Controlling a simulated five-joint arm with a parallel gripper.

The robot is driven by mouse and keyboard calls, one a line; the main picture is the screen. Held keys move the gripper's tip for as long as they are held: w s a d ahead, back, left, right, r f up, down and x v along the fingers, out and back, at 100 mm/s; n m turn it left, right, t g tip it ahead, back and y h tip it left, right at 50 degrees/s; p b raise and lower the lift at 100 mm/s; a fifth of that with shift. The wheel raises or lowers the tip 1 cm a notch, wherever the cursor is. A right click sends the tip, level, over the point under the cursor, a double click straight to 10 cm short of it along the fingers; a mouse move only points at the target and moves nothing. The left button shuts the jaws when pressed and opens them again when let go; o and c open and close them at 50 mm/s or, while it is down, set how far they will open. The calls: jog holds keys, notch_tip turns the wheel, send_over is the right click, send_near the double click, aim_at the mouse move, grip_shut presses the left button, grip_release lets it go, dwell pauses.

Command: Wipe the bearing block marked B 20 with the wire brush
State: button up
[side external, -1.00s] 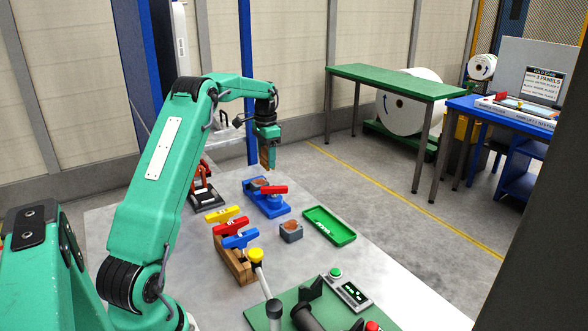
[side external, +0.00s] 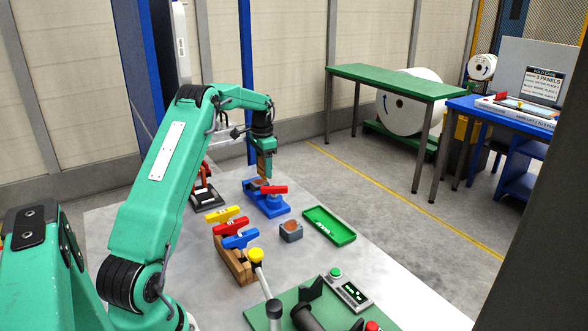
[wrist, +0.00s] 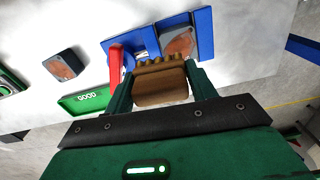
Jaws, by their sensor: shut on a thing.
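My gripper (side external: 265,172) is shut on the brown wooden wire brush (wrist: 160,84), which sits between both fingers in the wrist view. One grey block with a rusty brown top (wrist: 178,43) sits in the blue clamp (side external: 268,207) with a red handle. The brush is low over or at this block; I cannot tell whether they touch. A second grey block with a rusty top (side external: 290,232) stands loose on the table, and it also shows in the wrist view (wrist: 64,65). I cannot read a B 20 mark on either block.
A green tray (side external: 346,238) marked GOOD lies right of the loose block. A wooden rack (side external: 235,267) with yellow, red and blue handled tools stands in front of the clamp. A yellow-topped lever (side external: 256,256) rises near it. A black-based orange item (side external: 206,198) stands left.

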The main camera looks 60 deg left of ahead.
aim_at(262, 159)
notch_tip(262, 159, down, 4)
jog(key=shift+r, duration=0.2)
jog(key=shift+a+f, duration=0.15)
jog(key=shift+a, duration=0.15)
jog(key=shift+c, duration=0.5)
jog(key=shift+a+f, duration=0.1)
jog(key=shift+a, duration=2.8)
jog(key=shift+d, duration=3.15)
jog(key=shift+s+d, duration=0.1)
jog(key=shift+d, duration=0.05)
jog(key=shift+s, duration=0.25)
jog(key=shift+a, duration=3.3)
jog(key=shift+d, duration=3.3)
jog(key=shift+a+r, duration=0.1)
jog(key=shift+r, duration=4.05)
